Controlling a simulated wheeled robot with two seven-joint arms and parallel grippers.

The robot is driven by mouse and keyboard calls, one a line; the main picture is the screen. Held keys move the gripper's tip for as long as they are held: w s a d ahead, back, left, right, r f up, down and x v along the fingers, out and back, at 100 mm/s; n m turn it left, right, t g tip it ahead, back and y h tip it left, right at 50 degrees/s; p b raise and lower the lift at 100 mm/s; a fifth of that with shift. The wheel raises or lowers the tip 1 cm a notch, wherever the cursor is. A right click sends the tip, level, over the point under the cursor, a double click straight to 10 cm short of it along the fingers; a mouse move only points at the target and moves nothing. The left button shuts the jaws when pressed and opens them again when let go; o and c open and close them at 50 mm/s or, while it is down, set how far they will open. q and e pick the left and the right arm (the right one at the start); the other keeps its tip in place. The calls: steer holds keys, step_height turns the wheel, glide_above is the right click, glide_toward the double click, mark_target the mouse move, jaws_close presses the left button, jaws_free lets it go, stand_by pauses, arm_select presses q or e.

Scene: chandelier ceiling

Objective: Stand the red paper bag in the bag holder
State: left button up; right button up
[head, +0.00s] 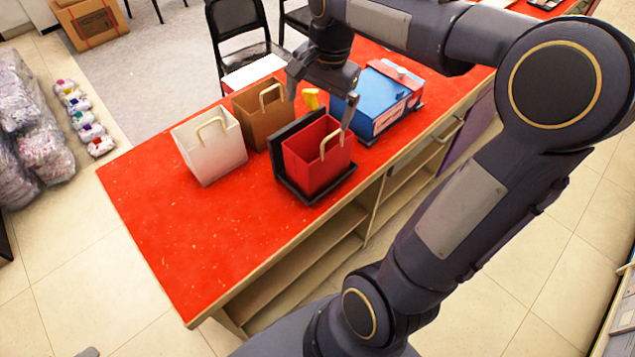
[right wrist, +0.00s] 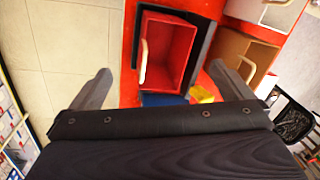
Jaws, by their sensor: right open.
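The red paper bag (head: 317,160) stands upright in the black bag holder (head: 303,193) on the red counter. The holder's tray is under the bag and its back plate rises behind it. The right wrist view looks down into the open red bag (right wrist: 174,55), with its pale handle at the left and the holder's black edge (right wrist: 207,40) around it. My right gripper (head: 320,98) is open and empty, above and behind the bag in the head view. Its fingers (right wrist: 172,90) are spread wide and appear apart from the bag. My left gripper is not in view.
A white bag (head: 210,147) and a brown bag (head: 262,115) stand left of and behind the holder. A blue box (head: 376,103) and a small yellow object (head: 311,98) are close by. The counter's left end is clear.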

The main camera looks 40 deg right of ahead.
steer(key=s+a+f+n+t+y, duration=0.1)
steer(key=s+a+f+n+t, duration=0.1)
steer(key=s+a+n, duration=0.4)
steer(key=s+a+f+n+t+y, duration=0.2)
steer(key=s+a+n, duration=0.4)
steer(key=s, duration=0.4)
steer(key=shift+a+f, duration=0.35)
steer(key=shift+f, duration=0.4)
steer(key=shift+c, duration=0.3)
